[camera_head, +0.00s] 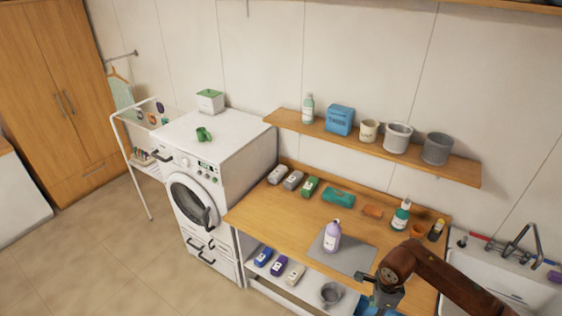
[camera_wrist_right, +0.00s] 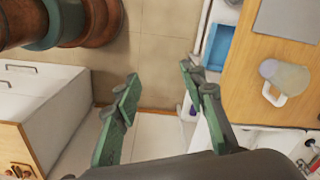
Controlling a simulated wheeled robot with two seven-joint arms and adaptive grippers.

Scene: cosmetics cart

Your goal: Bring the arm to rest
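My right arm comes in from the lower right of the head view, with its dark gripper (camera_head: 381,293) over the front edge of the wooden counter (camera_head: 262,213). In the wrist view the right gripper (camera_wrist_right: 160,75) has its two green-padded fingers spread wide. Only floor shows between them, so it is open and empty. A lilac pump bottle (camera_head: 332,237) stands upright on a grey mat (camera_head: 357,256), apart from the gripper. My left gripper is not in view.
A blue bin (camera_wrist_right: 220,46) is below the counter. Several bottles and packs line the counter's back under a shelf (camera_head: 460,171). A sink (camera_head: 500,270) is at right, a washing machine (camera_head: 230,150) at left.

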